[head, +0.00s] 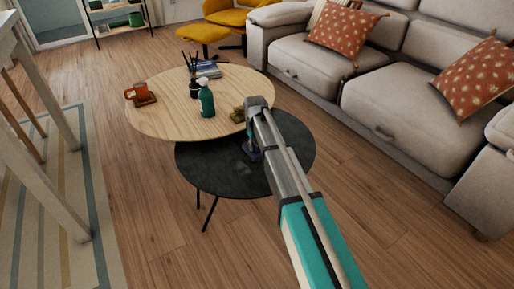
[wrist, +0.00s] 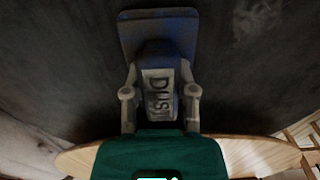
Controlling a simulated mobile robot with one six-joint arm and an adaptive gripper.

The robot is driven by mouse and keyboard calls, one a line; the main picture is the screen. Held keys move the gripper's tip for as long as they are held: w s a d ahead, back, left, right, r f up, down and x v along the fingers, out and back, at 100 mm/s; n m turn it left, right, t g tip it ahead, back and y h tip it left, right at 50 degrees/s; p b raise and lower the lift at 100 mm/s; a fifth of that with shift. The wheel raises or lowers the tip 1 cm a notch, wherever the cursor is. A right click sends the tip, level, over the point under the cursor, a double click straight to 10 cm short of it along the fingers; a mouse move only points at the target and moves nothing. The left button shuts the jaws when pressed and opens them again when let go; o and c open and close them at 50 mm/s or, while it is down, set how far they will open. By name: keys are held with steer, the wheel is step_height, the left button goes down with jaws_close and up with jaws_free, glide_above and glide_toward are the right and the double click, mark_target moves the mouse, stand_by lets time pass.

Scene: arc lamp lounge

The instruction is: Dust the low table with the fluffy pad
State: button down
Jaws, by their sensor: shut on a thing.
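The low table (head: 215,168) is a round black top on thin dark legs, partly under a round wooden table. My gripper (wrist: 160,98) is shut on the block handle of the dusting pad (wrist: 158,32), which is marked "DUST". In the head view the gripper end is over the black top, right of its middle, and the arm hides part of it. The pad looks flat to the top in the wrist view; whether it touches cannot be told. A pale dusty smudge (wrist: 258,18) lies on the black top right of the pad. The pad's underside is hidden.
The wooden table (head: 160,122) overlaps the black one at the back. It holds an orange mug (head: 142,91), a teal bottle (head: 206,101), books (head: 207,70) and an olive-coloured item (head: 237,115) near the arm. A beige sofa (head: 400,105) stands right. Floor is clear in front.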

steer(key=shift+w, duration=0.15)
step_height(320, 180, up, 6)
steer(key=p, duration=0.6)
stand_by(0.4)
stand_by(0.4)
steer(key=shift+r+p, duration=1.4)
steer(key=shift+p, duration=0.15)
steer(key=shift+r, duration=0.15)
steer(key=shift+a, duration=0.1)
